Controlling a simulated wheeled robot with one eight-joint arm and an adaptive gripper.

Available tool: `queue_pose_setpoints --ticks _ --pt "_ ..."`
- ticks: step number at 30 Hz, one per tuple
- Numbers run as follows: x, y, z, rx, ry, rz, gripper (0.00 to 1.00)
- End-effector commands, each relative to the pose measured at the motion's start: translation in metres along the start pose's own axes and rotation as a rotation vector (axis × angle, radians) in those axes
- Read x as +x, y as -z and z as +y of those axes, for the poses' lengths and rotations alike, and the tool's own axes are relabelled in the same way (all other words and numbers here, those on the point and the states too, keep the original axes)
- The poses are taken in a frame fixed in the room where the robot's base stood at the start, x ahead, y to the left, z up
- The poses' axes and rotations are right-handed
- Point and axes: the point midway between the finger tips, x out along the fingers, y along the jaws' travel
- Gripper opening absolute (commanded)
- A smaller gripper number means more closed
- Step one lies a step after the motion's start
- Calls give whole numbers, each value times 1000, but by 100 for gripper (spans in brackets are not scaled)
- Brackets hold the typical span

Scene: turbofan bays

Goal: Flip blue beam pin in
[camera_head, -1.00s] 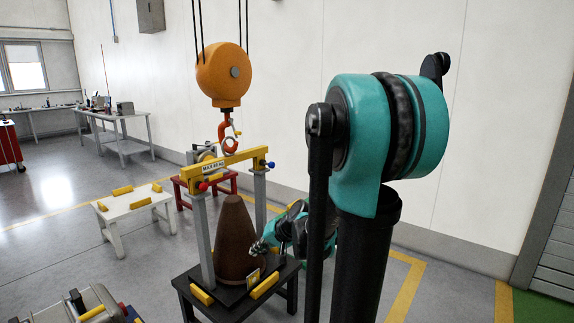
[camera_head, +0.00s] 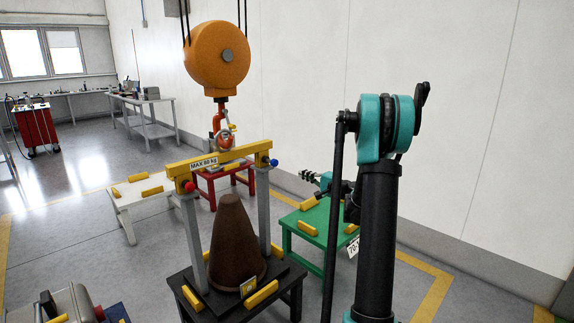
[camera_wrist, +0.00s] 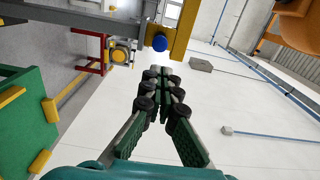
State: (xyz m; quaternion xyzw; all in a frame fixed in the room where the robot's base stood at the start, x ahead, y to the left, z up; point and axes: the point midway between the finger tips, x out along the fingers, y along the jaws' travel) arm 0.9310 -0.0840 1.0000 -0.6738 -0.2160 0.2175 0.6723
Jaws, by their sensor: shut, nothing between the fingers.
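The yellow beam (camera_head: 222,158), labelled MAX 80 kg, lies across two grey posts over a brown cone. The blue beam pin (camera_head: 274,162) shows its round knob at the beam's right end. A red pin knob (camera_head: 189,187) is at the left end. In the wrist view the blue pin (camera_wrist: 159,43) sits against the yellow beam (camera_wrist: 182,30), just beyond my fingertips. My gripper (camera_wrist: 165,75) is shut and empty, its fingertips together and apart from the knob. In the head view my gripper (camera_head: 308,177) is right of the blue pin, above the green table.
An orange hoist (camera_head: 217,55) hangs with its hook at the beam. The brown cone (camera_head: 236,245) stands on a black table (camera_head: 212,303). A green table (camera_head: 300,238) is at the right, a red table (camera_head: 208,186) behind, and a white table (camera_head: 124,203) at the left.

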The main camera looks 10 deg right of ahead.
Motion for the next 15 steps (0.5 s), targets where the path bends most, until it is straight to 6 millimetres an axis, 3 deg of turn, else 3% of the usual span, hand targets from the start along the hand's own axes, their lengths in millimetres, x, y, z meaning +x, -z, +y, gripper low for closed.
queue_pose_setpoints --ticks 11,15 --pt "1 1 0 2 3 1 0" --pt "11 0 0 2 3 -2 0"
